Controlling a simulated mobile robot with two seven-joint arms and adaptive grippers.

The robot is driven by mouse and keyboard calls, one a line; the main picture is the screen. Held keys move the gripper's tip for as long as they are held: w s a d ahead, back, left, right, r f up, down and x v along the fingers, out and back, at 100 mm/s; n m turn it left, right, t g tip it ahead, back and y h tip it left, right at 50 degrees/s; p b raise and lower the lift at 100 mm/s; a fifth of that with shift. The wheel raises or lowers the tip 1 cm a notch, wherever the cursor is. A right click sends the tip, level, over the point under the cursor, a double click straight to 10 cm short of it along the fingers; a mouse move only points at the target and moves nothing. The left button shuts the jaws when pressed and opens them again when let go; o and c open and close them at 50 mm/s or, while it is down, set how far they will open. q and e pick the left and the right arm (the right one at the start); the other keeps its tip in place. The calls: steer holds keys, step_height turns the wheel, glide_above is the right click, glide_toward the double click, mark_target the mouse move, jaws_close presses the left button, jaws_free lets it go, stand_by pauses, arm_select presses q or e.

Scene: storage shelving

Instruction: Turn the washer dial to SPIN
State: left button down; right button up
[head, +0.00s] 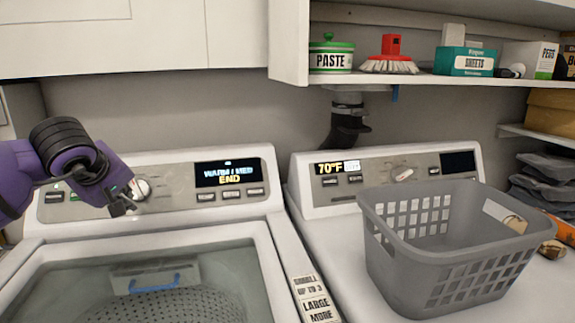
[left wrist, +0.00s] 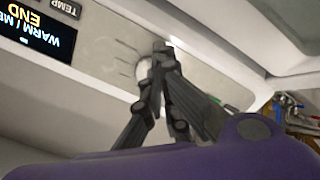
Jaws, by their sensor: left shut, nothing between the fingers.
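The washer (head: 150,240) stands at the left with its control panel facing me. Its round dial (head: 141,189) is on the panel's left part, partly hidden by my left gripper. The washer display (head: 227,173) reads "WARM / MED" and "END". My left gripper (head: 124,207) is shut and empty, with its fingertips at the dial's lower left; I cannot tell whether they touch it. In the left wrist view the shut fingertips (left wrist: 161,47) overlap the pale dial (left wrist: 143,68), and the display (left wrist: 38,28) appears upside down. My right gripper is not in view.
A second machine (head: 330,235) stands to the right, with a grey laundry basket (head: 440,285) on top. A shelf (head: 430,79) above holds a paste tub (head: 331,58), a red brush (head: 391,55) and boxes. A white cabinet (head: 130,40) hangs above the washer.

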mark_target(133, 201)
arm_select(q)
steer(key=w+f+m+b, duration=0.1)
steer(key=w+f, duration=0.1)
steer(key=w+a+f+m+b, duration=0.1)
steer(key=w+f, duration=0.1)
steer(key=w, duration=0.1)
steer(key=shift+a+f+b, duration=0.1)
steer(key=shift+f+b, duration=0.25)
steer(key=shift+b, duration=0.05)
steer(key=shift+w, duration=0.1)
stand_by(0.5)
steer(key=shift+w+a+r+p, duration=0.1)
steer(key=shift+w+r+p, duration=0.05)
steer(key=shift+r+p, duration=0.25)
stand_by(0.3)
steer(key=shift+w+r, duration=0.1)
